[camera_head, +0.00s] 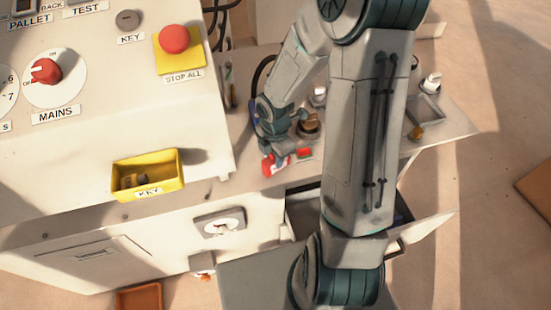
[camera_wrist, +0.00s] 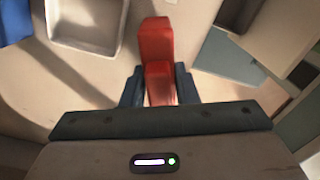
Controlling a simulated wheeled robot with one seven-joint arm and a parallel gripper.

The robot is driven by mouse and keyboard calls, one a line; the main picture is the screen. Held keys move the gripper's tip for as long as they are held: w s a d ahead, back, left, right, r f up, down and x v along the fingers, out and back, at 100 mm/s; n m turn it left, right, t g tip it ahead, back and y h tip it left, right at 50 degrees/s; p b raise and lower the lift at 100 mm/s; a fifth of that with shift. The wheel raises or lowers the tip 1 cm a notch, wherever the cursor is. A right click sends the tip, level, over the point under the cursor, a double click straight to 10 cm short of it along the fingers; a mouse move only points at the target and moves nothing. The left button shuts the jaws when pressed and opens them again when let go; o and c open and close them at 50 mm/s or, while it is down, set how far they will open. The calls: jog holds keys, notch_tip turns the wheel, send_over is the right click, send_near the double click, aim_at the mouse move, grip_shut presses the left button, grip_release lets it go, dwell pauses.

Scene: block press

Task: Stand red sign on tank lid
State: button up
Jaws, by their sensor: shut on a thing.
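My gripper (camera_wrist: 158,88) is shut on the red sign (camera_wrist: 157,45), which sticks out beyond the fingertips in the wrist view. In the head view my gripper is low over the bench beside the cabinet, and the red sign (camera_head: 271,167) shows just below it, partly hidden. I cannot tell whether the sign touches the bench. I cannot clearly make out the tank lid; a brown round fitting (camera_head: 309,124) stands to the right of my gripper, partly behind my arm.
A second small red piece (camera_head: 303,153) lies close by on the right. The control cabinet with a yellow key tray (camera_head: 176,182) stands to the left. An open drawer (camera_head: 301,208) is below the bench. A shallow grey tray (camera_wrist: 65,42) shows in the wrist view.

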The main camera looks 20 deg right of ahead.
jog(key=shift+f, duration=0.4)
jog(key=shift+f, duration=0.2)
jog(key=o, duration=1)
